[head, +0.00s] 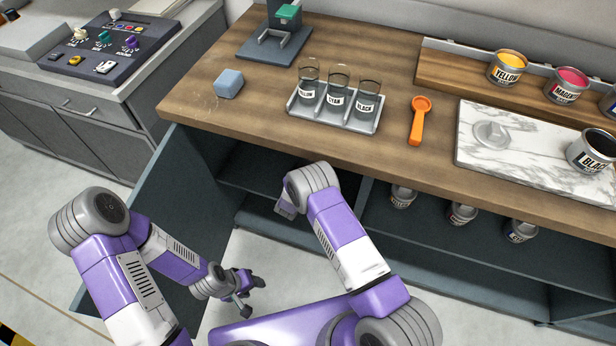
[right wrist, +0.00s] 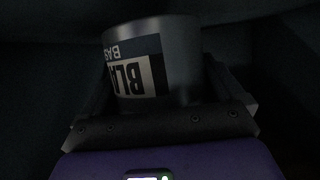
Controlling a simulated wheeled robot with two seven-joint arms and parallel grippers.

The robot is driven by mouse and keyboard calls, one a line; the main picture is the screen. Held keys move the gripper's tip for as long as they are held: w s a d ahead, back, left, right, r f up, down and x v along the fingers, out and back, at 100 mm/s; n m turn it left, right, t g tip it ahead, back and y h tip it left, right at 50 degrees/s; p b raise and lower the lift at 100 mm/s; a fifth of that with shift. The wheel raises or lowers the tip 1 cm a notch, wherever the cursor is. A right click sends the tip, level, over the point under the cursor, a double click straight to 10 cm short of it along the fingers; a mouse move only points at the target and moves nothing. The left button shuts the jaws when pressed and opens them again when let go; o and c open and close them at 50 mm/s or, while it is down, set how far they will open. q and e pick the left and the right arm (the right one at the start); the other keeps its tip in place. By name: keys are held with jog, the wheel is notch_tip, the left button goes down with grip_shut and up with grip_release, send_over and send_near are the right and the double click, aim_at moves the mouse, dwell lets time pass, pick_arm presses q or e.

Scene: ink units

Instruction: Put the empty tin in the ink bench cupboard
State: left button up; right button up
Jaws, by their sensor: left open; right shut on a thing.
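The tin (right wrist: 180,65), with a label reading "BLA" and "BAS", appears upside down in the right wrist view. My right gripper (right wrist: 160,100) is shut on it, one finger at each side. The surroundings there are dark. In the head view my right arm reaches under the bench top into the ink bench cupboard, and the tin and fingers are hidden. The cupboard door (head: 165,215) stands open at the left; dark shelves (head: 262,172) show behind it. My left gripper (head: 246,291) is open and empty, low, near the door.
Several tins, such as this one (head: 401,196), stand on the shelf further right. On the bench are a jar rack (head: 335,116), a blue block (head: 229,83), an orange scoop (head: 418,120), a marble slab (head: 480,165) and an open black tin (head: 592,152).

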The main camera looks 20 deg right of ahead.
notch_tip(320, 180, down, 3)
jog(key=shift+r+b, duration=0.2)
jog(key=shift+b, duration=0.2)
jog(key=o, duration=1.1)
jog(key=shift+f, duration=0.15)
jog(key=shift+c, duration=0.2)
